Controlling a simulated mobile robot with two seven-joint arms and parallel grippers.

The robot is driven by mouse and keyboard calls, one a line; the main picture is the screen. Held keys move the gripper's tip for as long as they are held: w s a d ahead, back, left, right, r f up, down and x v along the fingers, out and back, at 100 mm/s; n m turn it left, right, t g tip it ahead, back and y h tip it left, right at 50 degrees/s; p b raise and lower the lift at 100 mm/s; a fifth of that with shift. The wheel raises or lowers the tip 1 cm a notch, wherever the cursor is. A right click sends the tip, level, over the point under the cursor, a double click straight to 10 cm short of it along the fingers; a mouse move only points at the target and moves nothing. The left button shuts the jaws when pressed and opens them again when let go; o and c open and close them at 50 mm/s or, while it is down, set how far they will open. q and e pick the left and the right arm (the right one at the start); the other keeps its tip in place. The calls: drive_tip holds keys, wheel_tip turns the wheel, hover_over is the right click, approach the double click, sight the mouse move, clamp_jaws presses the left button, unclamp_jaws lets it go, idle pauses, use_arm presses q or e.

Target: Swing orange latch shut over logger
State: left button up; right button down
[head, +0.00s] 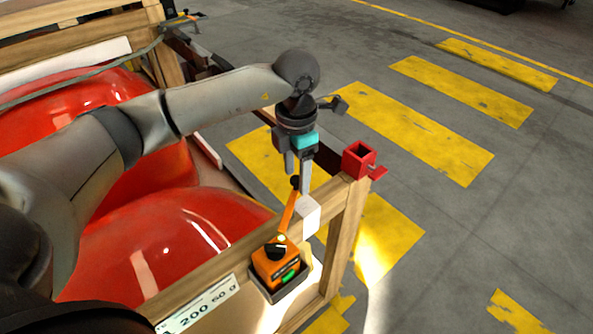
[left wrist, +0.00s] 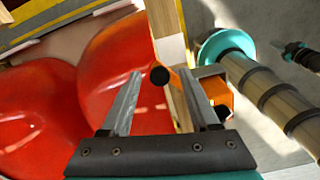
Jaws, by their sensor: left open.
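The orange latch (head: 288,213) stands raised and slightly tilted above the orange logger (head: 270,267), with a black knob (head: 295,182) at its upper end. The logger sits in a dark grey holder (head: 290,295) on the wooden frame and has a green patch on its front. My left gripper (head: 298,181) points down at the knob. In the left wrist view its two fingers (left wrist: 160,78) are apart, with the knob (left wrist: 160,75) seen between them. The latch (left wrist: 186,88) and logger (left wrist: 218,98) are partly hidden behind the right-hand finger. Contact with the knob cannot be told.
A white block (head: 308,215) is on the wooden rail beside the latch. A red square socket (head: 358,161) tops the frame corner. Large red nosecones (head: 170,245) fill the crate at left. Floor with yellow stripes (head: 410,128) is open at right.

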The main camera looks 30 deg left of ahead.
use_arm(q)
wheel_tip(320, 180, up, 15)
drive_tip(key=p, duration=0.1)
idle(0.5)
idle(0.4)
